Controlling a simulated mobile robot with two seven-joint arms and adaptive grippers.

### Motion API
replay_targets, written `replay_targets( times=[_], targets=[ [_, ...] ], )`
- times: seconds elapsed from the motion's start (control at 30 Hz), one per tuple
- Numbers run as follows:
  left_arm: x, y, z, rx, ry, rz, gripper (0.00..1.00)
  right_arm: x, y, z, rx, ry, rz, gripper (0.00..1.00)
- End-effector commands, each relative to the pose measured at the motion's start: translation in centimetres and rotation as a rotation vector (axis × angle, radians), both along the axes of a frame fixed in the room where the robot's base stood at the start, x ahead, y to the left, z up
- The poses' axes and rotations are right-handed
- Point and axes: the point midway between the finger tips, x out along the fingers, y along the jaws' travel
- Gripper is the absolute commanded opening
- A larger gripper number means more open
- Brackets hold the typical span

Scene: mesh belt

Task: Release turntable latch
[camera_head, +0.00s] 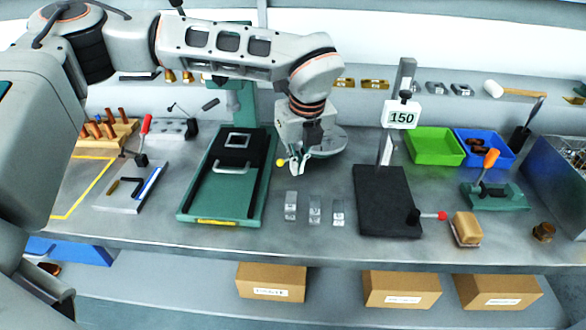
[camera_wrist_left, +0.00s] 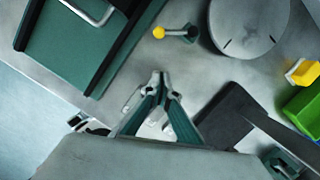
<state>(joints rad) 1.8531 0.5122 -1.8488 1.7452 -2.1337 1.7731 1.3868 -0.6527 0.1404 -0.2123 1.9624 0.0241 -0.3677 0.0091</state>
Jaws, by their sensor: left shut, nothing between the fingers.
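The turntable, a grey round disc, stands on the bench behind my left gripper in the head view (camera_head: 332,142) and shows at the upper right of the left wrist view (camera_wrist_left: 250,28). My right gripper is out of view.
A green press-like fixture with a sliding plate (camera_head: 208,205) stands left of the latch. Several small metal blocks (camera_head: 315,212) lie in front.

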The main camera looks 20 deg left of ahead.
Motion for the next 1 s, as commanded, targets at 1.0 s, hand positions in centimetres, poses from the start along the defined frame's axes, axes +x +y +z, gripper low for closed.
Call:
replay_targets(
  times=[1.0],
  targets=[
    [-1.4,-1.4,8.5,-0.001,-0.003,-0.001,0.0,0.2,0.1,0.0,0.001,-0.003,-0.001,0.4]
  ],
)
